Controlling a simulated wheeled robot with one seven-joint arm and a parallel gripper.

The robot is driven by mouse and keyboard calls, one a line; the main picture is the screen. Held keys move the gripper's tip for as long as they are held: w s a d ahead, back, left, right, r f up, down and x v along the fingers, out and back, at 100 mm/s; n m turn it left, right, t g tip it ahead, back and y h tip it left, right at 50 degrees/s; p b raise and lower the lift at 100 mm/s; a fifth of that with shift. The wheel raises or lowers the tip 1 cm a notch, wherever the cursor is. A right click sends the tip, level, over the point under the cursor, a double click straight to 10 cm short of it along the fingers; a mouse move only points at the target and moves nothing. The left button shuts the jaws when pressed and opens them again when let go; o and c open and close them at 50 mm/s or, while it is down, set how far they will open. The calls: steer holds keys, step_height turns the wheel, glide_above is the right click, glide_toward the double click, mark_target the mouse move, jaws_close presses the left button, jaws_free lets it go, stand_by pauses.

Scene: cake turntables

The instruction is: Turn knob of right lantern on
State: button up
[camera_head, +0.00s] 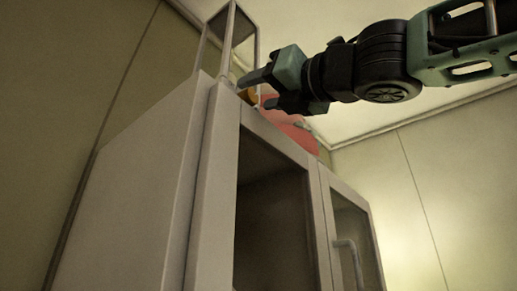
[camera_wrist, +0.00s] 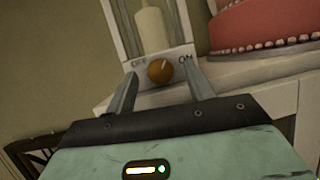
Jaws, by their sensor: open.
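A pale lantern (camera_head: 227,42) with open frame posts stands on top of a white cabinet. The wrist view shows a cream candle (camera_wrist: 152,28) inside it and a front panel lettered OFF on the left and ON on the right. A round orange-brown knob (camera_wrist: 159,73) sits on that panel, its light mark pointing roughly upward between the two words. It also shows in the head view (camera_head: 249,96), partly hidden by the fingers. My gripper (camera_head: 256,92) is open, with one finger to each side of the knob. I cannot tell whether the fingers touch it. Only one lantern is in view.
A red cake (camera_wrist: 262,22) with a pale beaded edge stands right of the lantern, close to my right finger in the wrist view. The white cabinet (camera_head: 212,150) has glass-fronted doors and a bar handle (camera_head: 350,258). Walls stand behind and to the left.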

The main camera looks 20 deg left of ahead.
steer(key=shift+w+a+r, duration=0.3)
steer(key=shift+a, duration=0.3)
steer(key=c, duration=1)
steer(key=shift+o, duration=0.2)
steer(key=shift+m+p, duration=0.45)
steer(key=shift+m, duration=0.05)
steer(key=m+t+h+p, duration=0.1)
steer(key=m, duration=0.1)
steer(key=m+t+p, duration=0.1)
steer(key=m, duration=0.1)
steer(key=shift+r+m+h+p, duration=0.15)
steer(key=shift+m+h+p, duration=0.15)
steer(key=shift+h+p, duration=0.1)
steer(key=shift+s+m+t+h+p, duration=0.1)
steer(key=shift+m+t+h+p, duration=0.4)
steer(key=shift+m, duration=1)
steer(key=shift+m+t+h, duration=0.2)
steer(key=shift+m+h, duration=0.6)
steer(key=shift+m, duration=0.7)
